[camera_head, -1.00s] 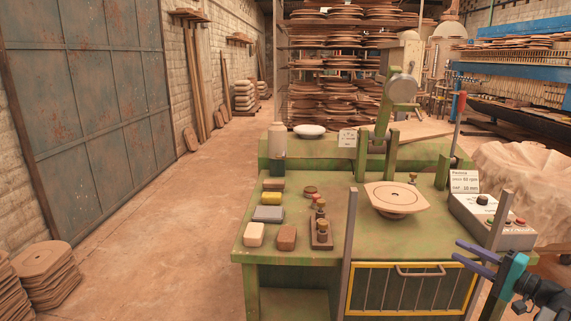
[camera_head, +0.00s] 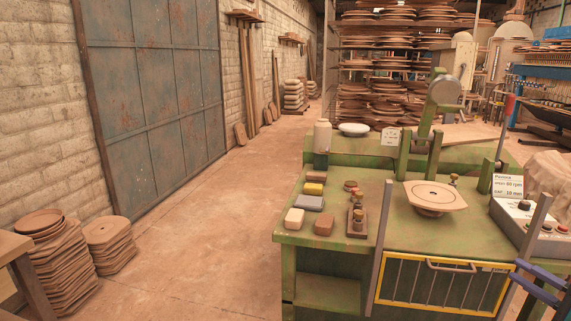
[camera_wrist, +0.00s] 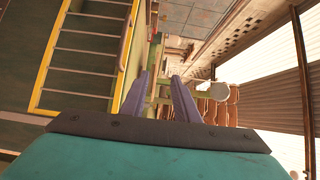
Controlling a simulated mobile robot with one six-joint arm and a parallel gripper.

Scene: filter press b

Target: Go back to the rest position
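My gripper (camera_head: 516,271) is at the lower right edge of the head view, in front of the green bench (camera_head: 345,250), and partly cut off by the frame. Its two blue-purple fingers are apart with nothing between them. In the wrist view the same open fingers of my gripper (camera_wrist: 158,78) point away from the camera. The yellow-framed guard (camera_head: 440,287) on the bench front is to their left in both views.
Stacks of clay plates (camera_head: 108,245) stand at left. The floor (camera_head: 215,240) between stacks and bench is clear.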

